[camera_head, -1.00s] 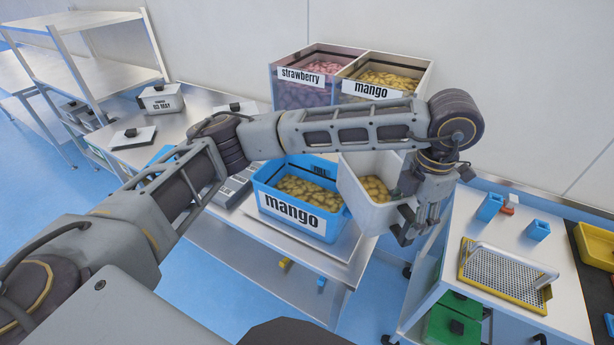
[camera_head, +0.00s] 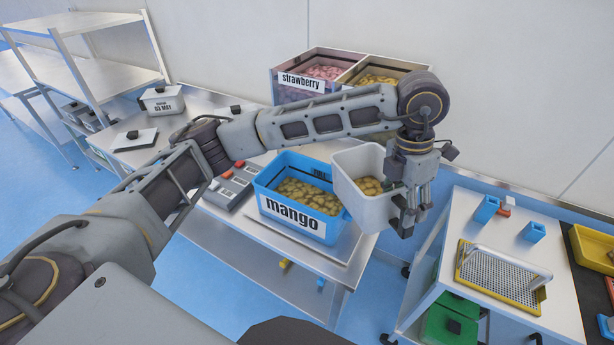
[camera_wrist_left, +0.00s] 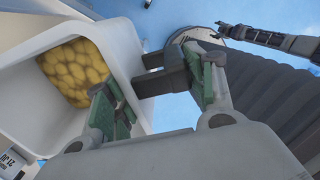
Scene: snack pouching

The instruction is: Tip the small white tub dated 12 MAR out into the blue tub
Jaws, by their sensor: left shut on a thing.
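A small white tub (camera_head: 349,200) holding yellow mango pieces hangs just right of the blue tub, near its right rim. It looks close to upright, with a slight tilt. My left gripper (camera_head: 408,222) is shut on its right side. The blue tub (camera_head: 333,229), labelled mango, stands on the table and contains yellow pieces.
Strawberry and mango bins (camera_head: 287,95) stand behind my left arm. A white lidded tub (camera_head: 160,103) and a flat lid (camera_head: 132,139) are at the back left. A grey box with buttons (camera_head: 228,190) is left of the blue tub. A perforated tray (camera_head: 500,270) is on the right table.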

